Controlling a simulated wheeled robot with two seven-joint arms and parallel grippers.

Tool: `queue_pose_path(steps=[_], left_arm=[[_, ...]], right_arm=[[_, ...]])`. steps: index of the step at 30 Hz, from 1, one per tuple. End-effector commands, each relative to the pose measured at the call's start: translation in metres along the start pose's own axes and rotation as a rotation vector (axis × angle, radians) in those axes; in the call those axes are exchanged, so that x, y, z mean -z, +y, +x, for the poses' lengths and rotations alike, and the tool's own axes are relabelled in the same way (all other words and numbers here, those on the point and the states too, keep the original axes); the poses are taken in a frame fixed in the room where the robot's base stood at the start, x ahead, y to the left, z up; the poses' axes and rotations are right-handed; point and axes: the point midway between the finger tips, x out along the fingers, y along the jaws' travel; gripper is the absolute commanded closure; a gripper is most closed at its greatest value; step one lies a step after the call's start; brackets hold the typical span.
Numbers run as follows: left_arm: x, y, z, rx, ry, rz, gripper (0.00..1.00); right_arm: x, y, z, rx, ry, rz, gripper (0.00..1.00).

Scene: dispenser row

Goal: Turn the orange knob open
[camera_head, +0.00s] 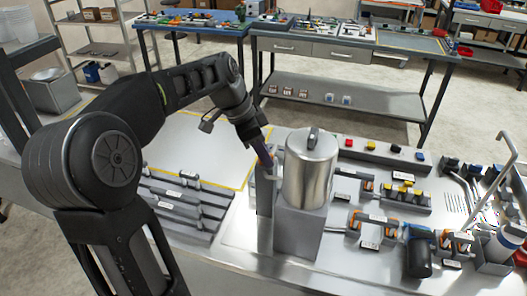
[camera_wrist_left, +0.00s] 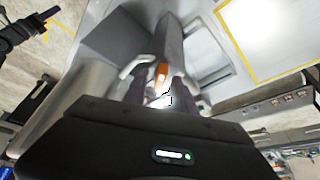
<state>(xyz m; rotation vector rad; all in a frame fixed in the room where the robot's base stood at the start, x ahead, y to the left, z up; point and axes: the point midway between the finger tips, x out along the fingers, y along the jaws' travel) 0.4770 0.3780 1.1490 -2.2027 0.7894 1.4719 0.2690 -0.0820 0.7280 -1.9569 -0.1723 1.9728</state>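The orange knob (camera_wrist_left: 162,74) shows as a small orange piece in the left wrist view, between and beyond my two dark fingers. In the head view it is largely hidden by my gripper, beside the upright grey post left of the steel tank (camera_head: 310,172). My left gripper (camera_head: 268,164) points down at the tank's left side. In the left wrist view my left gripper (camera_wrist_left: 158,92) looks open, its fingers apart on either side of the knob. I cannot tell whether a finger touches it. My right gripper is not in view.
The tank stands on a grey pedestal (camera_head: 298,225) on the steel bench. Grey stepped racks (camera_head: 185,205) lie left of it. Right of it are fittings with orange parts, a black cylinder (camera_head: 418,258) and a bent pipe (camera_head: 497,165). A yellow-edged pale area (camera_head: 195,140) is clear.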

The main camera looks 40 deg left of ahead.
Motion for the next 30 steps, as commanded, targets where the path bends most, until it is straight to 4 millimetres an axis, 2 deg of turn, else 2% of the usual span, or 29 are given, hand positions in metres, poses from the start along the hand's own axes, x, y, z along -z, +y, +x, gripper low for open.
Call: queue_pose_path(steps=[2,11,30], left_arm=[[0.0,-0.0001,-0.0002,0.0,0.0,0.0,0.75],[0.0,-0.0001,-0.0005,0.0,0.0,0.0,1.0],[-0.0003,-0.0001,-0.0001,0.011,0.001,-0.023,1.0]], right_arm=[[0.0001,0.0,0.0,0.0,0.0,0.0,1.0],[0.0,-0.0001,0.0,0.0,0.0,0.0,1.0],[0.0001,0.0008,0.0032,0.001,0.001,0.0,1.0]])
